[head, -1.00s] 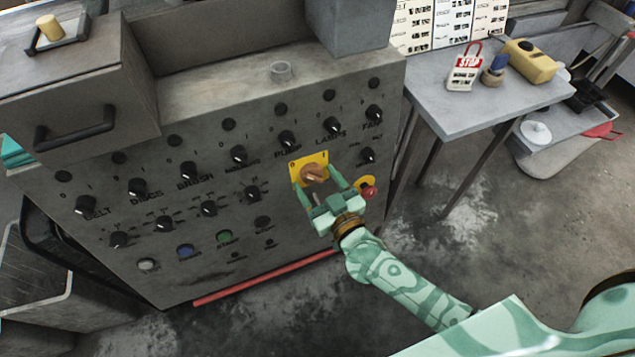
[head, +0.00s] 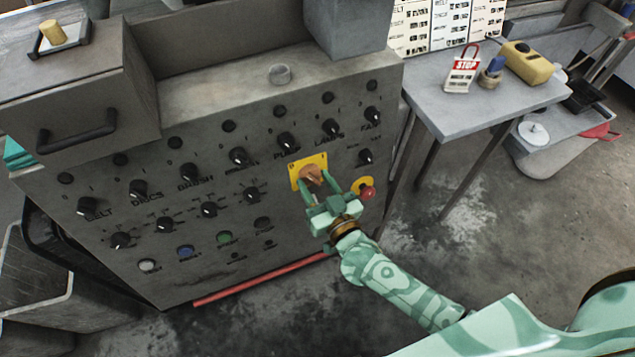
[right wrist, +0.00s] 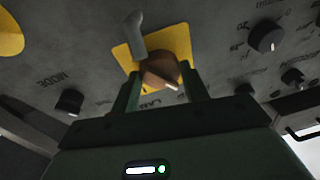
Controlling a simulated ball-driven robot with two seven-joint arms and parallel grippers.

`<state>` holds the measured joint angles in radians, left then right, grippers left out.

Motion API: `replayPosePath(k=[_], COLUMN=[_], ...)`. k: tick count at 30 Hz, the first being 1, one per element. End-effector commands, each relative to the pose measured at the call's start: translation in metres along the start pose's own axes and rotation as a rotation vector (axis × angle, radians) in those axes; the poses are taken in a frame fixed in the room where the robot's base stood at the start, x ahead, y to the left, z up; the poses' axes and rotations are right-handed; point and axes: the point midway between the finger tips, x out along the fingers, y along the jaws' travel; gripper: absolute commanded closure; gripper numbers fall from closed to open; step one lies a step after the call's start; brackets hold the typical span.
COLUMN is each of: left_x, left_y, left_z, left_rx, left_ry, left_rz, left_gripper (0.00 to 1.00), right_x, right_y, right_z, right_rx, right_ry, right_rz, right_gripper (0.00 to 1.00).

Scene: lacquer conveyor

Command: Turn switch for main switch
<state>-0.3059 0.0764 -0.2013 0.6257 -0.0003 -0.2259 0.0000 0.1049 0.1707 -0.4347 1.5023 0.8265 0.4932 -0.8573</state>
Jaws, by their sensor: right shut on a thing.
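The main switch is a brown-orange rotary knob (head: 312,174) on a yellow plate (head: 298,168) at the right part of the grey control panel. My right gripper (head: 321,186) is shut on this knob from the front and below. In the right wrist view, the knob (right wrist: 158,70) shows between the fingertips, with a pale pointer mark towards the lower right. The yellow plate (right wrist: 182,40) lies behind it, with a grey bar (right wrist: 135,35) beside the knob. The fingers partly hide the knob. My left gripper is not in view.
A red push button (head: 367,193) on a yellow plate sits close to the right of my gripper. Several black knobs surround the switch, including the LAMPS knob (head: 331,127). A grey table (head: 450,115) at the right holds a red-and-white STOP tag (head: 461,76) and a yellow can (head: 528,62).

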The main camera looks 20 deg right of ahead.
Motion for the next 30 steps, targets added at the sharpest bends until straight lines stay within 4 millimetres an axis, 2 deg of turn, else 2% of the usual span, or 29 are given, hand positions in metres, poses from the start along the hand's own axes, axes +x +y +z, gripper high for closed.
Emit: replayPosePath(k=[30], left_x=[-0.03], left_y=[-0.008], left_z=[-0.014], left_rx=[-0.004], left_ry=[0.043], left_rz=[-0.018], left_gripper=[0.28], right_x=[0.0], right_y=[-0.008], right_z=[-0.001], right_rx=[0.932], right_ry=[0.087], right_rz=[0.179], right_gripper=[0.78])
